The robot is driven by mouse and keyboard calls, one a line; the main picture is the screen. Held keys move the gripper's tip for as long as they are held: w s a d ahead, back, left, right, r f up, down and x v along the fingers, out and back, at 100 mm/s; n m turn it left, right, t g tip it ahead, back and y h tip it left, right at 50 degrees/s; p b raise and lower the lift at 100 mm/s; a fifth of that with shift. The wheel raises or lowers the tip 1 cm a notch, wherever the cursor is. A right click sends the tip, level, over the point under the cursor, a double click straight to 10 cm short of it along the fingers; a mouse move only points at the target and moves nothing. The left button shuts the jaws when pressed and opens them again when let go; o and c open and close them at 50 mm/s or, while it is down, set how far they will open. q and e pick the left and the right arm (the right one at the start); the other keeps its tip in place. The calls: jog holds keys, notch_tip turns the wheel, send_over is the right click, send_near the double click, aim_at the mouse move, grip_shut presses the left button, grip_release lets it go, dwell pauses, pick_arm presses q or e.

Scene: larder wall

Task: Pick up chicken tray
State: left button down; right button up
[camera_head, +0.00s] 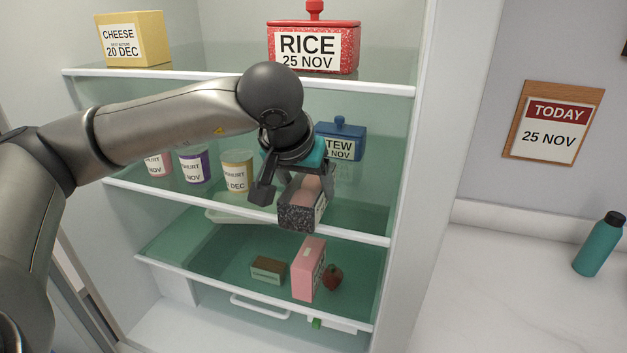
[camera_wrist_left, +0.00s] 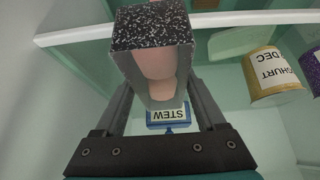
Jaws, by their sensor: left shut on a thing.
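The chicken tray (camera_head: 297,217) is a black speckled box with pink pieces inside. My left gripper (camera_head: 290,194) is shut on it in the head view, at the front of the middle fridge shelf. In the left wrist view the chicken tray (camera_wrist_left: 150,28) sits between the ends of the two fingers, with its pink contents facing the camera. Its label is seen only edge-on in the head view and cannot be read. I cannot tell whether the tray touches the shelf. My right gripper is not in view.
A blue stew pot (camera_head: 341,142) stands behind the gripper, and yoghurt jars (camera_head: 237,171) stand to its left. The red rice tin (camera_head: 313,47) and cheese box (camera_head: 132,38) are on the shelf above. A pink carton (camera_head: 308,268) stands below. A notice (camera_head: 554,124) reads TODAY 25 NOV.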

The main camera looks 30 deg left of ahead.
aim_at(286, 223)
pick_arm(q)
jog(key=s, duration=0.3)
jog(key=s+d+b, duration=0.1)
jog(key=s, duration=0.1)
jog(key=s+d, duration=0.1)
jog(key=s, duration=0.2)
jog(key=shift+s+b, duration=0.3)
jog(key=shift+b, duration=0.1)
jog(key=shift+s+d+f+b, duration=0.1)
jog(key=shift+s+b, duration=0.2)
jog(key=shift+b, duration=0.65)
jog(key=shift+s+d+b, duration=0.1)
jog(key=shift+s+b, duration=0.05)
jog(key=shift+b, duration=0.6)
jog(key=shift+s+d+b, duration=0.2)
jog(key=shift+s+b, duration=0.85)
jog(key=shift+b, duration=0.25)
jog(key=shift+s+d+b, duration=0.2)
jog(key=shift+s+b, duration=0.85)
jog(key=shift+b, duration=0.2)
